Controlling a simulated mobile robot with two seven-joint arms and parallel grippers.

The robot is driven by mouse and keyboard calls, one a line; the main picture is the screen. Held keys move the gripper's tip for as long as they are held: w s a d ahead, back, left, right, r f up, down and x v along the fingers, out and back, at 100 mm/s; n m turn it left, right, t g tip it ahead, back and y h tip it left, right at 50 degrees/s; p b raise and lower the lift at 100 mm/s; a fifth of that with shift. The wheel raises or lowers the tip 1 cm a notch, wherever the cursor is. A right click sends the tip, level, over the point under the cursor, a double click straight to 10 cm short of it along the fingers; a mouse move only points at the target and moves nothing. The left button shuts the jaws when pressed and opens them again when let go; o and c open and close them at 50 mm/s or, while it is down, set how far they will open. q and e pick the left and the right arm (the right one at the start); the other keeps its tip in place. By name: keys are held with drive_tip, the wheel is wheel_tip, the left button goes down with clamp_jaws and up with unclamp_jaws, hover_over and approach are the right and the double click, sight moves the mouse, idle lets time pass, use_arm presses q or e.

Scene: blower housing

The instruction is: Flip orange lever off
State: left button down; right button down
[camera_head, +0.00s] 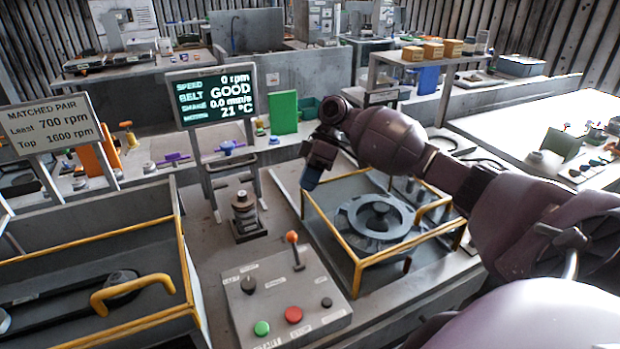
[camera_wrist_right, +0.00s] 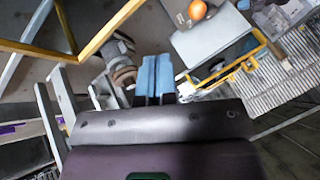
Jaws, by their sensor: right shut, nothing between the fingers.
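The orange-tipped lever (camera_head: 294,246) stands up from the grey control box (camera_head: 262,287), tilted slightly with its knob toward the upper left. Its orange knob also shows in the right wrist view (camera_wrist_right: 198,10), at the top. My left gripper does not show in either view.
The box also carries a green button (camera_head: 262,328), a red button (camera_head: 294,314) and dark knobs. A yellow-railed enclosure (camera_head: 358,262) with a round blower part stands to its right. Another yellow-railed guard (camera_head: 185,262) is at left. A screen (camera_head: 215,98) reads 0 rpm.

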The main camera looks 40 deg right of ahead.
sight(295, 250)
drive_tip(key=s+a+f, duration=0.1)
drive_tip(key=a+f, duration=0.1)
drive_tip(key=s+a+f+p, duration=0.1)
drive_tip(key=a+f, duration=0.1)
drive_tip(key=s+a+f, duration=0.1)
drive_tip(key=a+f, duration=0.1)
drive_tip(key=shift+s+a, duration=0.25)
drive_tip(key=shift+s, duration=0.05)
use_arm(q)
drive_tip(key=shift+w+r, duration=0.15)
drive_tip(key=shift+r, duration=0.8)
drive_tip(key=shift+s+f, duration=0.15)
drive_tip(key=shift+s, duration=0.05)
